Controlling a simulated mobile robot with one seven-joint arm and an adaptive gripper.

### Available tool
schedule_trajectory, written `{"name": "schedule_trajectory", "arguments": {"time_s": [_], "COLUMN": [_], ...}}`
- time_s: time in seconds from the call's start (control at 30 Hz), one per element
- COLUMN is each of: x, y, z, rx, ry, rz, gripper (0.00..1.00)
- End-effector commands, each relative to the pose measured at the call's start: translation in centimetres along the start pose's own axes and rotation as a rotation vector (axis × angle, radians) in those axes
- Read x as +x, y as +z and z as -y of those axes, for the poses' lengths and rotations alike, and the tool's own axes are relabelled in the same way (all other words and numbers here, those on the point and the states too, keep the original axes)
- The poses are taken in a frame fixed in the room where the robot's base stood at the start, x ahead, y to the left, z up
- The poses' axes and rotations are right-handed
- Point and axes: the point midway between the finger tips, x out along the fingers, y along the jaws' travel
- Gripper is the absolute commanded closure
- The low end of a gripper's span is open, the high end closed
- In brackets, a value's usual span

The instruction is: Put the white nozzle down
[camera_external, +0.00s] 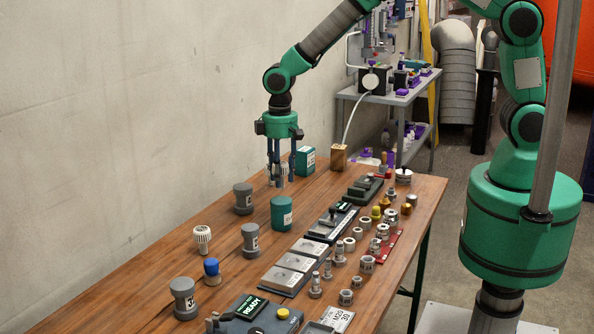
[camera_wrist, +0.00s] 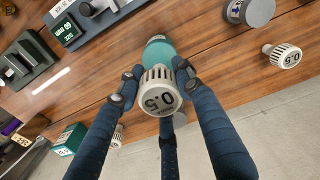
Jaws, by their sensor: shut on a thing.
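My gripper (camera_wrist: 160,85) is shut on a white nozzle (camera_wrist: 160,100), whose round end marked 0.5 faces the wrist camera. In the external view my gripper (camera_external: 277,181) points straight down over the far left part of the wooden table, behind a green canister (camera_external: 282,213). The canister also shows just beyond the held nozzle in the wrist view (camera_wrist: 160,50). I cannot tell whether the nozzle touches the table. A second white ribbed nozzle (camera_external: 202,239) stands near the wall edge; it also shows in the wrist view (camera_wrist: 284,56). A third pale ribbed piece (camera_wrist: 118,136) is partly hidden by a finger.
Grey spool-shaped pieces (camera_external: 243,199) and a blue-topped piece (camera_external: 211,271) stand along the left. A green box (camera_external: 305,160) and wooden block (camera_external: 339,156) are beyond the gripper. Grey plates (camera_external: 285,279) and many fittings fill the right. Bare wood lies between the left pieces.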

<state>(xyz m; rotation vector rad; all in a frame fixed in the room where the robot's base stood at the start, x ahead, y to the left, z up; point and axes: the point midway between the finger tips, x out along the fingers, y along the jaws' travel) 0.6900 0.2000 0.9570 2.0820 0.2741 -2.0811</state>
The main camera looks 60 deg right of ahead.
Motion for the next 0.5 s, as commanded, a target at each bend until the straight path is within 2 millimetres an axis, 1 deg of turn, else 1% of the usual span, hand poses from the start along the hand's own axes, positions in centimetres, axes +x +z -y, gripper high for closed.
{"name": "schedule_trajectory", "arguments": {"time_s": [0.3,0.4,0.5], "x": [3.0,3.4,3.4], "y": [0.1,0.0,0.0], "z": [0.0,0.0,0.0], "rx": [0.000,0.000,0.000], "ry": [0.000,0.000,0.000], "rz": [0.001,0.000,0.000], "gripper": [0.86,0.86,0.86]}}
